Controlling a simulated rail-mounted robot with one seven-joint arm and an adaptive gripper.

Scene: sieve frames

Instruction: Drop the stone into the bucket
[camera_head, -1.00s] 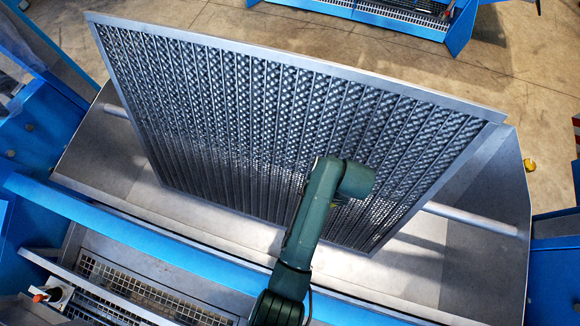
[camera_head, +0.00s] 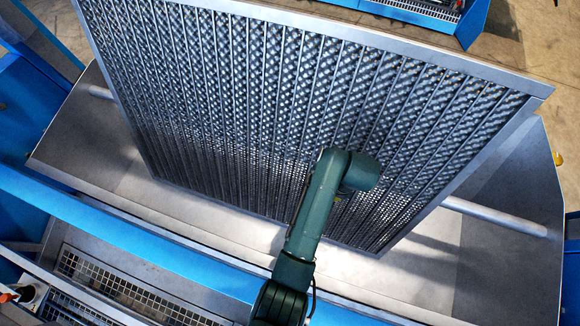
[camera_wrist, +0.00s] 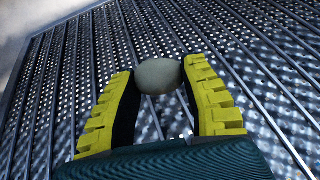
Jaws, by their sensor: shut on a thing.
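A smooth grey-green oval stone (camera_wrist: 158,76) shows in the wrist view, held between the tips of my gripper (camera_wrist: 160,84). The yellow ribbed fingers with dark inner pads press on it from both sides. Behind the stone is the slatted face of a large sieve frame (camera_wrist: 60,80). In the head view my green arm reaches up in front of the same sieve frame (camera_head: 250,90), but the gripper and the stone are hidden behind the arm. I see no bucket in either view.
The sieve frame stands tilted in a grey metal trough (camera_head: 505,235) with a round bar across it. A blue beam (camera_head: 120,235) runs along the near side. A metal grating (camera_head: 130,290) lies at the lower left. Concrete floor (camera_head: 535,50) shows at the upper right.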

